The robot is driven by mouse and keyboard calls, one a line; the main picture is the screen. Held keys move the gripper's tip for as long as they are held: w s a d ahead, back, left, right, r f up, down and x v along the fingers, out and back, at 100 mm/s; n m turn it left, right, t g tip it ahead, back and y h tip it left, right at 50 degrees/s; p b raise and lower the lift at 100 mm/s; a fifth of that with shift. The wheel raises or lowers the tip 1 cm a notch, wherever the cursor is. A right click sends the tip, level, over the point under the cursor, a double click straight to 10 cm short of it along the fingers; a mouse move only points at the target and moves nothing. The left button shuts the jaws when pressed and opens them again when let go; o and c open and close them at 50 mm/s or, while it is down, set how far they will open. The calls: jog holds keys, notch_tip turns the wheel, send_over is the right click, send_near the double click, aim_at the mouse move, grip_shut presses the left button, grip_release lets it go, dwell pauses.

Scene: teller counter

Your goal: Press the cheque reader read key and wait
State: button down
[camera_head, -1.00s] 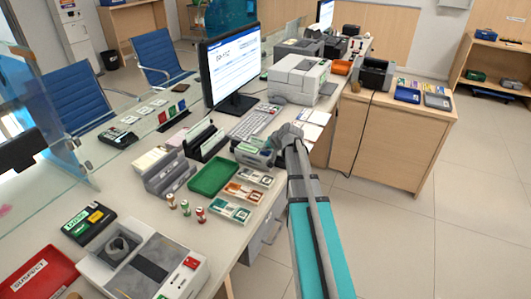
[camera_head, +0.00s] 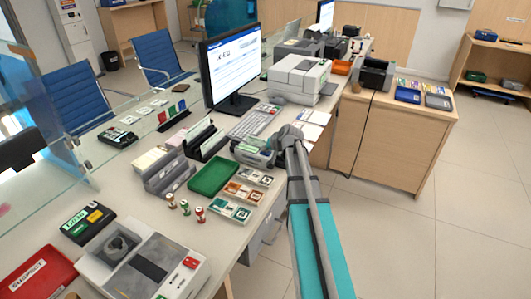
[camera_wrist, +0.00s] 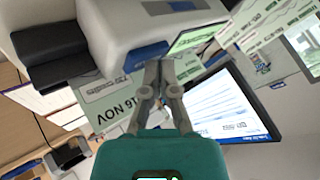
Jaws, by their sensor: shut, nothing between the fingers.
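A compact grey device with a greenish slip (camera_head: 256,152), apparently the cheque reader, stands on the counter right of the keyboard's near end. My gripper (camera_head: 272,143) is at its right side, partly hidden by my own arm. In the wrist view my gripper (camera_wrist: 158,68) is shut and empty. Its fingertips lie close to a blue part (camera_wrist: 147,52) on the edge of a pale grey body (camera_wrist: 140,25). I cannot tell whether they touch it, and the read key is not clearly distinguishable. A green printed slip (camera_wrist: 196,38) shows just right of the fingertips.
A monitor (camera_head: 232,65) and keyboard (camera_head: 252,123) stand behind the device. A white printer (camera_head: 300,75) is farther back. A green tray (camera_head: 213,177), banknote bundles (camera_head: 242,193) and a grey sorter (camera_head: 165,172) are nearer. Open floor (camera_head: 395,240) lies to the right.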

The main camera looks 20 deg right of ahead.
jog(key=shift+r, duration=0.1)
jog(key=shift+r+p, duration=0.8)
jog(key=shift+p, duration=0.1)
notch_tip(320, 180, up, 5)
jog(key=p, duration=0.5)
dwell(0.4)
dwell(0.8)
jog(key=s+a+f+n+g+h+p, duration=0.2)
jog(key=s+a+n+g, duration=0.4)
jog(key=s+a, duration=1.7)
jog(key=s+f+g, duration=0.1)
jog(key=s+g, duration=0.1)
jog(key=g, duration=0.1)
jog(key=shift+s+f, duration=0.15)
jog(key=shift+s, duration=0.05)
